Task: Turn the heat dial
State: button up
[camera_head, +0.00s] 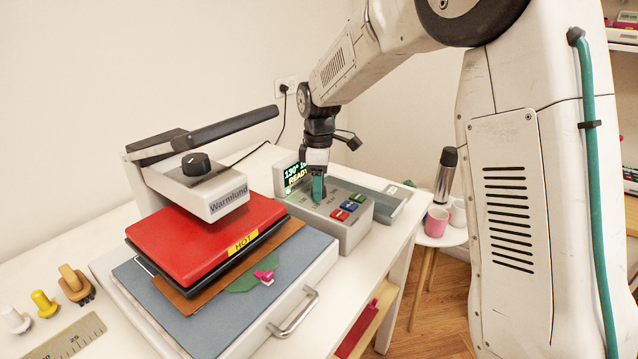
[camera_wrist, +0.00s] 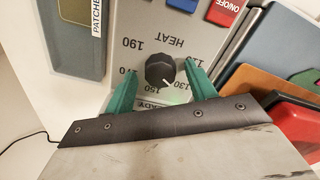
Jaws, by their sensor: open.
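The heat dial (camera_wrist: 160,69) is a round black knob on the grey panel of the control box (camera_head: 350,238). The word HEAT and numbers such as 190, 170, 150 and 130 are printed around it. In the wrist view its white mark points toward 130. My gripper (camera_wrist: 161,76) is open, with one teal finger on each side of the dial; I cannot tell whether they touch it. In the head view my gripper (camera_head: 318,188) reaches down over the box and hides the dial. The green display (camera_head: 295,175) seems to read 130 and READY.
Red and blue buttons (camera_head: 349,205) sit beside the dial. The red heat press (camera_head: 205,238), marked HOT, stands left of the box, with a second black knob (camera_head: 196,164) on top. A grey tray (camera_head: 392,203) lies right of the box.

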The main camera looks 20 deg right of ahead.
jog(key=c, duration=1)
jog(key=shift+m, duration=0.4)
jog(key=m, duration=0.5)
jog(key=shift+m, duration=0.3)
jog(key=m, duration=0.5)
jog(key=shift+m, duration=0.6)
jog(key=o, duration=1)
jog(key=shift+r, duration=0.1)
